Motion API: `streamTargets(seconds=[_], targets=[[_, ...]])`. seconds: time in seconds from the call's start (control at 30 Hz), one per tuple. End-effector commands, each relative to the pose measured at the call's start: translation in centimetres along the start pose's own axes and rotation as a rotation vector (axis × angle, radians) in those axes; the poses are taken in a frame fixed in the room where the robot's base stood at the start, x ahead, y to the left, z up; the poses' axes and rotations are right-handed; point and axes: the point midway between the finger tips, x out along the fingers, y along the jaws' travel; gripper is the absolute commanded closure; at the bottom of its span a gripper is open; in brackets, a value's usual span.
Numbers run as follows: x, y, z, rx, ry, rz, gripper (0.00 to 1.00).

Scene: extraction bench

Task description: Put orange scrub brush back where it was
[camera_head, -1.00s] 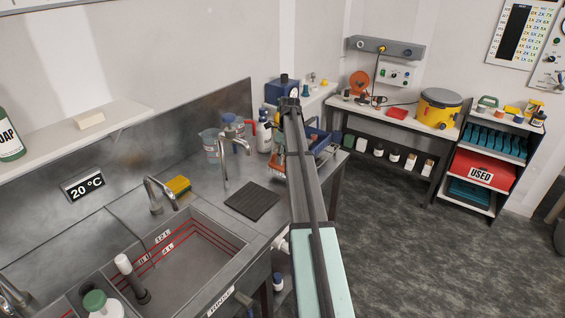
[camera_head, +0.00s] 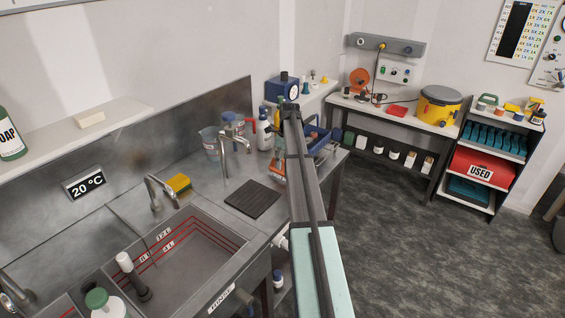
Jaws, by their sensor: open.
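An orange object (camera_head: 277,169), which looks like the scrub brush, shows at the left edge of my arm, at the far end of the steel bench. My arm covers part of it, so its full shape and what it rests on cannot be made out. My arm reaches from the bottom of the picture up to a dark joint near the back of the bench. I cannot make out my gripper's fingers; they seem hidden behind the arm.
A blue tub (camera_head: 325,150) stands right of the arm. The sink (camera_head: 185,255) is nearer. Open floor lies right.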

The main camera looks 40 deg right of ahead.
Motion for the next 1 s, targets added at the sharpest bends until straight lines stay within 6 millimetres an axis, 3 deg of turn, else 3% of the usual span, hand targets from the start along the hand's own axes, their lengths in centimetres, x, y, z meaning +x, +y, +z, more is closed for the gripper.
streamTargets(seconds=[0.27,0.7,1.0], targets=[[-2.5,-0.1,0.1,0.000,-0.002,-0.002,0.54],[-10.4,-0.1,0.1,0.000,-0.001,-0.001,0.54],[-12.2,0.0,0.0,0.000,0.000,0.001,0.54]])
